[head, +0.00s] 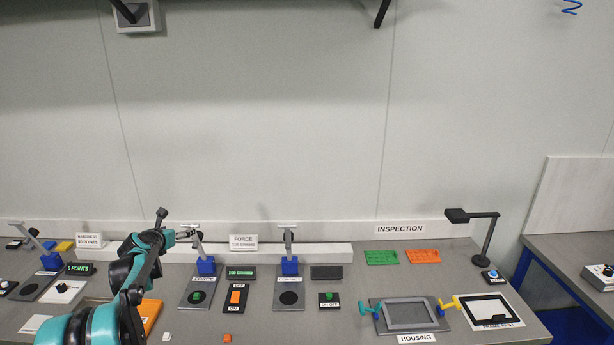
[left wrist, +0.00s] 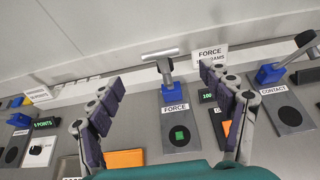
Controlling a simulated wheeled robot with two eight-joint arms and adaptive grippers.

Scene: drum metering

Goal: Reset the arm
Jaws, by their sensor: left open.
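My left arm (head: 145,262) comes in from the lower left in the head view and reaches over the bench. My left gripper (head: 175,224) is at its end, close to the upright of the FORCE station (head: 198,290). In the left wrist view my left gripper (left wrist: 163,76) is open, with its two padded fingers spread wide and nothing between them. The FORCE station (left wrist: 180,128), with a blue block, a grey lever and a green piece on its plate, shows beyond and between the fingers. My right gripper is in neither view.
The CONTACT station (head: 289,296) stands right of the FORCE station. Farther right are a housing fixture (head: 410,315), a framed panel (head: 487,310), green (head: 381,257) and orange (head: 423,256) trays and a black lamp (head: 487,240). A low white ledge runs along the back.

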